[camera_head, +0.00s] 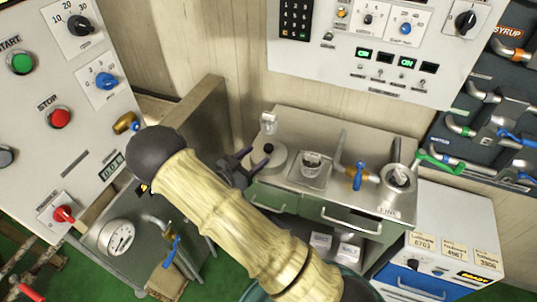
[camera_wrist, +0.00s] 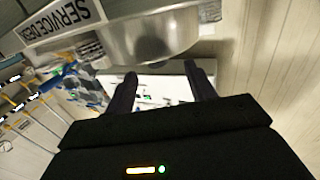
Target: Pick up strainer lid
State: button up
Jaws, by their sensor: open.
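A pale round lid with a small dark knob (camera_head: 276,163) lies at the left end of the grey counter; it looks like the strainer lid, though I cannot be certain. My gripper (camera_head: 256,162) is at the left edge of this lid, with its dark fingers apart and nothing seen between them. I cannot tell whether they touch the lid. In the wrist view my open gripper (camera_wrist: 162,85) points at a white panel, and the lid cannot be made out there.
The counter (camera_head: 345,205) also bears a small glass-like cup (camera_head: 312,160), a blue-handled valve (camera_head: 359,176) and a round metal fitting (camera_head: 398,178) marked FINE. A brown panel (camera_head: 205,105) stands left of the counter. Control panels (camera_head: 375,60) hang behind. A metal bowl (camera_wrist: 150,40) shows in the wrist view.

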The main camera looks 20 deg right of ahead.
aim_at(265, 150)
jog(key=p+x, duration=0.1)
jog(key=x, duration=0.3)
jog(key=shift+s+r, duration=0.15)
jog(key=shift+s, duration=0.05)
jog(key=shift+w+d, duration=0.25)
jog(key=shift+d, duration=0.2)
jog(key=shift+c, duration=0.2)
jog(key=c, duration=1.1)
jog(key=shift+c, duration=0.2)
notch_tip(265, 150, up, 10)
jog(key=shift+b, duration=0.35)
